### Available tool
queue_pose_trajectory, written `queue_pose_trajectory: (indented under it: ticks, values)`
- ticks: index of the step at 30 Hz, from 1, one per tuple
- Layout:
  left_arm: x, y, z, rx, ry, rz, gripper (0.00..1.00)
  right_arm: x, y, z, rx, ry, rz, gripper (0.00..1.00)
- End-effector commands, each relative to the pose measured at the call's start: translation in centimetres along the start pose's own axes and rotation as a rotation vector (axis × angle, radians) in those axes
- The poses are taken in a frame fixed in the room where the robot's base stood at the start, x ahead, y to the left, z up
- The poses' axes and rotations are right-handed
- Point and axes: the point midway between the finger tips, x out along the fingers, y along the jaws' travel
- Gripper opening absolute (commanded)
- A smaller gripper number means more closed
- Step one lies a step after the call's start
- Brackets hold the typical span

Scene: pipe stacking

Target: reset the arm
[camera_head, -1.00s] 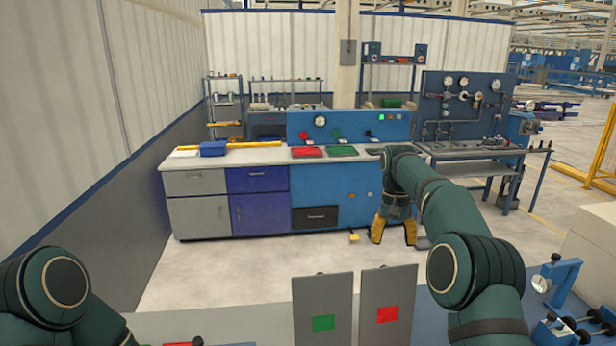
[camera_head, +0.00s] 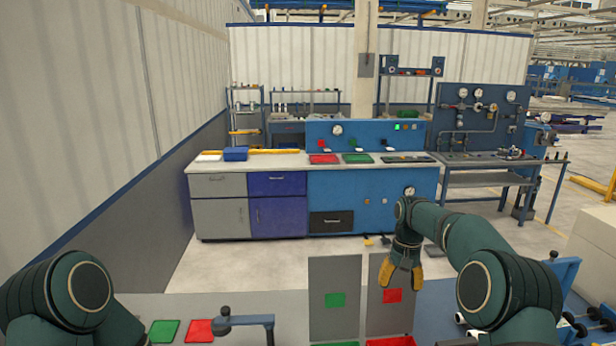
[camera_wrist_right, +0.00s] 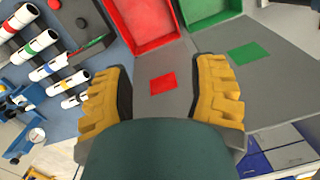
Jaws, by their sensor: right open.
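My right gripper (camera_head: 402,274) is open and empty. In the head view it hangs fingers-down in front of the grey panel with the red square (camera_head: 391,296). In the right wrist view my right gripper (camera_wrist_right: 164,72) has its yellow fingers spread, with nothing between them; the red square (camera_wrist_right: 163,83) shows beyond. My left arm (camera_head: 66,300) is folded at the lower left, and its gripper is out of view.
A red bin (camera_wrist_right: 141,25) and a green bin (camera_wrist_right: 209,8) stand near the panels. White pipes with coloured bands (camera_wrist_right: 41,42) lie at the wrist view's left. A grey panel with a green square (camera_head: 335,270) stands left of the red-marked one. A workbench (camera_head: 275,161) stands behind.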

Motion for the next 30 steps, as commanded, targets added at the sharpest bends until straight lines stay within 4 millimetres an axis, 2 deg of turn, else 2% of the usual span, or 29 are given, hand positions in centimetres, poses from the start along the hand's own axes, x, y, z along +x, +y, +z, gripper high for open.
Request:
queue_pose_trajectory:
  ticks: [4, 8, 11, 15, 18, 21, 24, 30]
  values:
    - [0.0, 0.0, 0.1, 0.000, -0.001, 0.000, 0.46, 5.9, -1.2, 1.2, -0.037, 0.013, -0.055, 0.58]
    - [0.0, 0.0, 0.1, 0.000, -0.001, 0.000, 0.46, 11.7, -2.6, 3.5, -0.064, 0.036, -0.117, 0.58]
    - [0.0, 0.0, 0.1, 0.000, -0.001, 0.000, 0.46, 15.7, -3.6, 6.1, -0.075, 0.057, -0.165, 0.58]
    - [0.0, 0.0, 0.0, 0.000, -0.001, 0.000, 0.46, 20.5, -4.9, 10.8, -0.077, 0.089, -0.226, 0.58]
    - [0.0, 0.0, 0.1, 0.000, -0.001, 0.000, 0.46, 23.1, -5.7, 14.8, -0.071, 0.111, -0.262, 0.58]
    - [0.0, 0.0, 0.1, 0.000, -0.001, 0.000, 0.46, 24.9, -6.2, 18.8, -0.060, 0.136, -0.291, 0.58]
    - [0.0, 0.0, 0.1, 0.000, -0.001, 0.000, 0.46, 26.0, -6.4, 22.3, -0.047, 0.156, -0.309, 0.58]
    - [0.0, 0.0, 0.1, 0.000, -0.001, 0.000, 0.46, 26.7, -6.4, 28.0, -0.028, 0.188, -0.328, 0.58]
